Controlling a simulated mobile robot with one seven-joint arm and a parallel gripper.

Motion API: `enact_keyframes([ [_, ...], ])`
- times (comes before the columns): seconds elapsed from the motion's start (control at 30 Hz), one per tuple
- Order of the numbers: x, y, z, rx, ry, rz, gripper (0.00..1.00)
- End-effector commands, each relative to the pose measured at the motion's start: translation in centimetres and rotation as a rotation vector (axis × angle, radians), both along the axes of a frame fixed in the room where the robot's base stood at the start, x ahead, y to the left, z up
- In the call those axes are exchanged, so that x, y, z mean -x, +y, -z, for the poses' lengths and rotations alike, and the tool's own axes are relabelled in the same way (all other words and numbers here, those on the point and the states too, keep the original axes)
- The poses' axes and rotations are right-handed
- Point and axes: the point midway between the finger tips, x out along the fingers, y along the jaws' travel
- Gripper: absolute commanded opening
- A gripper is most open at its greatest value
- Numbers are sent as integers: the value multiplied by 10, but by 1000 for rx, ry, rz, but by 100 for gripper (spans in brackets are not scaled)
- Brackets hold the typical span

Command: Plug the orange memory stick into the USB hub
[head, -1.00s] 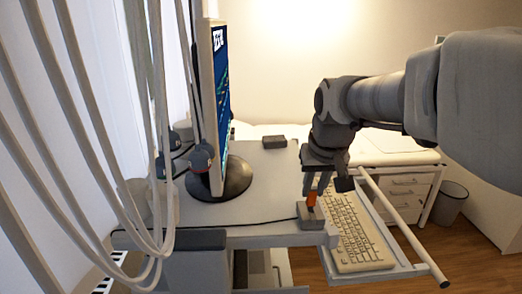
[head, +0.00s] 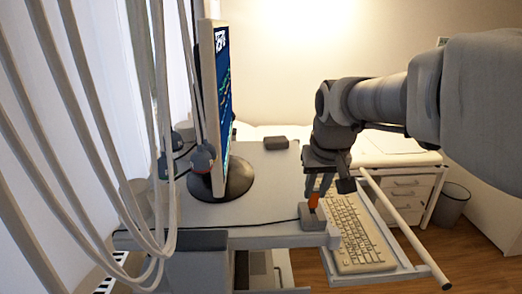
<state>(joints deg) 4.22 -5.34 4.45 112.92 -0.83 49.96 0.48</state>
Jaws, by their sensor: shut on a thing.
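The orange memory stick (head: 313,200) is upright between the fingers of my gripper (head: 315,195), which is shut on it. The stick's lower end is at the top of the small grey USB hub (head: 311,217). I cannot tell whether it is seated in a port or only just above it. The hub stands at the near right corner of the grey desk top (head: 265,190), with a dark cable running left from it. My gripper points down over the hub and hides the upper part of the stick.
A keyboard (head: 352,235) lies on a pull-out tray right of the hub, with a rail (head: 405,232) beyond it. A monitor (head: 215,110) stands on the left of the desk. Pale hanging cables (head: 160,120) fill the left side. A small dark box (head: 275,143) sits at the back.

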Motion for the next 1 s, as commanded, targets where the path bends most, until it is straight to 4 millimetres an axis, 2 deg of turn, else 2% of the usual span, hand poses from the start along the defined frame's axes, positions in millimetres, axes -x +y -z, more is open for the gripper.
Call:
enact_keyframes([
  [1.0, 3, -3, 16, 15, 19, 2, 0],
])
